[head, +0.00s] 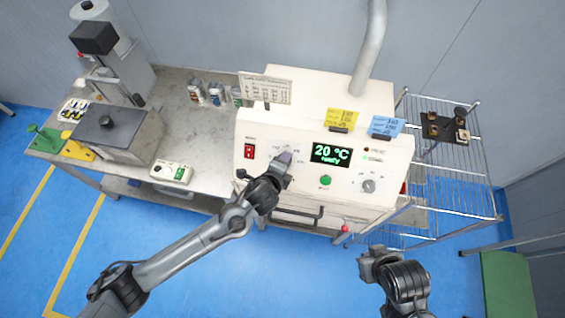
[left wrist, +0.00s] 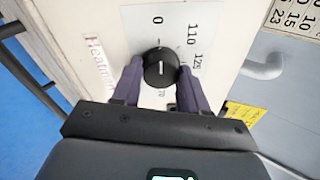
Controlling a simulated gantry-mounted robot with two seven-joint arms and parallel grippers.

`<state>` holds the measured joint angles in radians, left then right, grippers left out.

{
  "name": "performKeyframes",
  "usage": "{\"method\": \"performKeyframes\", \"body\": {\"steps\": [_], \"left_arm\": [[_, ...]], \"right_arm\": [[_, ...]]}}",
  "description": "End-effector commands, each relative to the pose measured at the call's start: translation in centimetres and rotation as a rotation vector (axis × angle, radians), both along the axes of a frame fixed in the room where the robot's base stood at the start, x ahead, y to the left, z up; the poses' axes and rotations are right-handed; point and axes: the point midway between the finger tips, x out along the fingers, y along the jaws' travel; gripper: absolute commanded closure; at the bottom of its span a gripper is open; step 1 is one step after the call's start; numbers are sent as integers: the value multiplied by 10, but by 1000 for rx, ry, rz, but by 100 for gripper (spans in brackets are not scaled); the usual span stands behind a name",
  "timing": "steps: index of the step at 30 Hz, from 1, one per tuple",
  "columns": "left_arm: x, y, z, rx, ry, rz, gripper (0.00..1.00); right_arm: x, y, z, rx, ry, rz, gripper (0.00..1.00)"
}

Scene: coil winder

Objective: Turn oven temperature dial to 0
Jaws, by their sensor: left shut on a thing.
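The oven temperature dial (left wrist: 161,68) is a round black knob with a white pointer line on a pale scale plate. The scale reads 0, 110 and 125 in the left wrist view, and the pointer line looks roughly in line with the 0. My left gripper (left wrist: 159,82) is shut on the dial, one purple finger on each side. In the head view my left gripper (head: 285,159) covers most of the dial on the front of the white oven (head: 310,200). My right gripper (head: 372,262) hangs in front of the oven, apart from it; its jaws are unclear.
The oven panel has a red switch (head: 249,151), a green display (head: 331,154) reading 20 °C, a green button (head: 325,180) and a second dial (head: 368,186). A steel bench (head: 195,140) stands left, a wire rack (head: 455,180) right.

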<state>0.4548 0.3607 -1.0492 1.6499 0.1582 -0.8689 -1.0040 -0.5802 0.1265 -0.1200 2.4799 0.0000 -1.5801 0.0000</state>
Motion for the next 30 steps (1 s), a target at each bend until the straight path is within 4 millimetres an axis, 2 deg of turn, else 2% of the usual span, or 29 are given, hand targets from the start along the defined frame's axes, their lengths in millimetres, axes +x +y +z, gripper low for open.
{"method": "performKeyframes", "body": {"steps": [18, 19, 21, 24, 30], "left_arm": [[0, 0, 1, -37, 5, 29, 87], [0, 0, 1, -37, 5, 29, 55], [0, 0, 1, -37, 5, 29, 45], [0, 0, 1, -36, 6, 28, 31], [0, 0, 0, -36, 6, 28, 31]], "right_arm": [[0, 2, 0, 8, 0, -5, 100], [0, 2, 0, 8, 0, -6, 100], [0, 2, 0, 9, 0, -6, 100], [0, 2, 0, 10, 1, -6, 100], [0, 2, 1, 9, 0, -6, 100]]}}
